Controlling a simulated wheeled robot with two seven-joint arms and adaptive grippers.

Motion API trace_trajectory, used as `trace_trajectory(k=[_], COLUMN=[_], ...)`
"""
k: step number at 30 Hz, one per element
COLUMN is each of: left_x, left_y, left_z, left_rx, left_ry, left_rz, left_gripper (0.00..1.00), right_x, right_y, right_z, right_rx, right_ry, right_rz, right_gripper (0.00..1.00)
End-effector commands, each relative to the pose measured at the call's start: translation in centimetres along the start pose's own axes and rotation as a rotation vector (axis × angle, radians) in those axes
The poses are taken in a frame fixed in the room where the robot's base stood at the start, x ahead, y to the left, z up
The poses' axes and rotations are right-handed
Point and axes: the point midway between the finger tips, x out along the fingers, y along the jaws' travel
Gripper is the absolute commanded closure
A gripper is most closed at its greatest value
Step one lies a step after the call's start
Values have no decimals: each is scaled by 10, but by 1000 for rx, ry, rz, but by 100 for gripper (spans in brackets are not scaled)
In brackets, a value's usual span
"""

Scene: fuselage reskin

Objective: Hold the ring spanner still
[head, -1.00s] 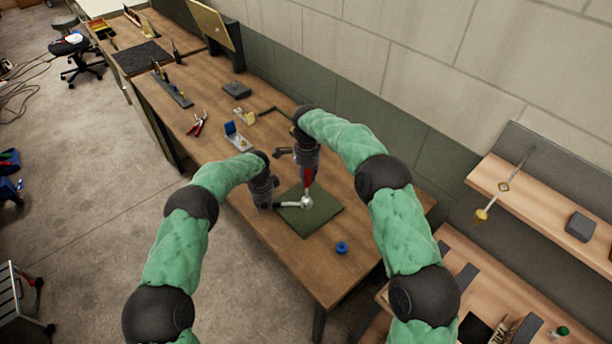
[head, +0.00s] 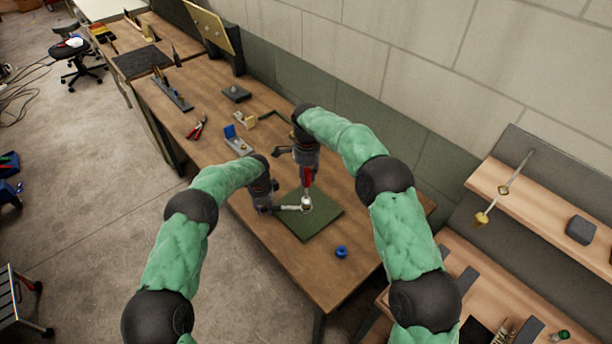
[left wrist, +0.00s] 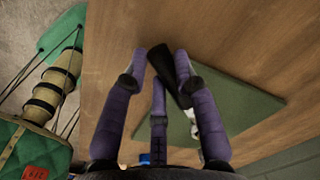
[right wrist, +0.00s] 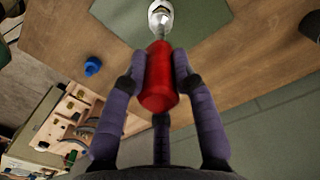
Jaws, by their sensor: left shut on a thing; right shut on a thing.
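The ring spanner (head: 288,208) shows as a pale bar over the green mat (head: 322,224), reaching to a round silver fitting (head: 306,205). My left gripper (head: 268,208) is shut on its left end. In the left wrist view a dark handle (left wrist: 164,68) lies between the fingers. My right gripper (head: 307,172) is shut on a red-handled tool (right wrist: 158,82), held upright above the fitting. In the right wrist view its shaft meets the silver fitting (right wrist: 160,18). Whether the spanner's ring fully encircles the fitting is too small to tell.
A blue ring-shaped part (head: 341,251) lies on the wooden table (head: 300,268) near the mat. Red pliers (head: 198,127) and a blue-and-grey block (head: 237,140) lie farther back. A wooden shelf (head: 540,208) stands at the right. The table's front is mostly clear.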

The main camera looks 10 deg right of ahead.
Motion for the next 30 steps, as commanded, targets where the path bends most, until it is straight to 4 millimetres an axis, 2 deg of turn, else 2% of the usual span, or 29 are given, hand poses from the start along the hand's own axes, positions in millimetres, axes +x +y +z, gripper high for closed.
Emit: trace_trajectory(k=[15, 24, 25, 27, 28, 30], left_x=[-1, -1, -1, -1, -1, -1], left_y=[-1, -1, -1, -1, -1, -1], left_z=[-2, -2, -2, -2, -2, -2], left_rx=[-2, -2, -2, -1, -1, -1], left_ry=[4, 4, 4, 3, 3, 2], left_rz=[-4, -5, -5, -4, -4, -3], left_gripper=[100, 100, 69, 49, 44, 44], right_x=[-43, -49, -49, -49, -49, -49], right_y=[0, 0, 0, 0, 0, 0], right_z=[0, 1, 1, 1, 1, 1], right_rx=[0, 0, 0, 0, 0, 0], right_ry=[0, 0, 0, 0, 0, 0], right_rz=[-4, -2, -2, -2, -2, -2], right_gripper=[100, 100, 100, 100, 100, 100])
